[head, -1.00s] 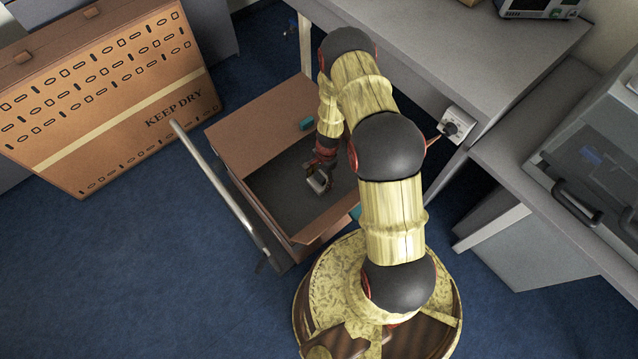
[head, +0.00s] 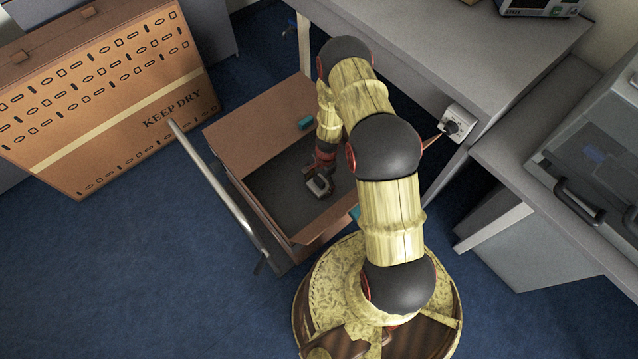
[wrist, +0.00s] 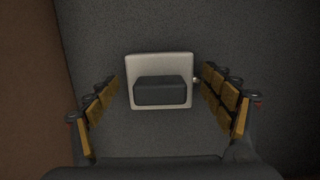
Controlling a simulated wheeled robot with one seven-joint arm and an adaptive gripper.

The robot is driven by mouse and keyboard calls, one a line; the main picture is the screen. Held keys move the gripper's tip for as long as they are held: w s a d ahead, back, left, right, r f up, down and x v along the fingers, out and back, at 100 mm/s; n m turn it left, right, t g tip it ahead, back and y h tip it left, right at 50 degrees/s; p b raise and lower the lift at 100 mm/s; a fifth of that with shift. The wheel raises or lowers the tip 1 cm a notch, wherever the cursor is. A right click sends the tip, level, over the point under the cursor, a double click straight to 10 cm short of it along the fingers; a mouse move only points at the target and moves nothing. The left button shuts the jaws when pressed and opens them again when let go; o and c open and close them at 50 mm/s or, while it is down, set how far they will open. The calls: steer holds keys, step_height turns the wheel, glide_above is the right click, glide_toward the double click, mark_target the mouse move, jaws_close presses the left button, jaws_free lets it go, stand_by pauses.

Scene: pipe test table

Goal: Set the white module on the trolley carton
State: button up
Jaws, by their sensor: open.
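The white module (wrist: 160,102) lies flat on the dark surface of the trolley carton, with a dark block on its top face; it lies between my fingers in the wrist view. In the head view the module (head: 319,187) shows as a small pale shape right beside my gripper. My gripper (wrist: 160,95) is open, with a finger on each side of the module and a gap at both sides. The trolley carton (head: 262,128) is a brown open box with a dark inside, and my gripper (head: 317,178) is inside it.
A metal trolley handle (head: 215,180) runs along the carton's left side. A large "KEEP DRY" carton (head: 110,105) stands at left. A grey bench (head: 450,50) with a white socket box (head: 458,122) is at right. Blue floor is clear at lower left.

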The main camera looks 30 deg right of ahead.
steer(key=w+a+r+n+t+p, duration=0.1)
steer(key=a+r+n+p, duration=0.2)
steer(key=r, duration=2.1)
steer(key=w+a+r+n+t+p, duration=0.15)
steer(key=r+n, duration=0.35)
steer(key=r, duration=1.9)
steer(key=s+a+r+n+t+h, duration=0.1)
steer(key=s+a+r+n, duration=0.1)
steer(key=s+r, duration=0.35)
steer(key=s+a+r+n+t, duration=0.1)
steer(key=s+a+r+n, duration=0.15)
steer(key=r, duration=0.55)
steer(key=s+r+n, duration=0.1)
steer(key=s+r, duration=0.2)
steer(key=s, duration=0.4)
steer(key=s+r+n+t, duration=0.1)
steer(key=s+r+n, duration=0.1)
steer(key=s+r, duration=0.2)
steer(key=s+a, duration=0.1)
steer(key=s, duration=0.2)
steer(key=shift+s+h, duration=0.15)
steer(key=shift+h, duration=0.25)
steer(key=shift+t, duration=0.25)
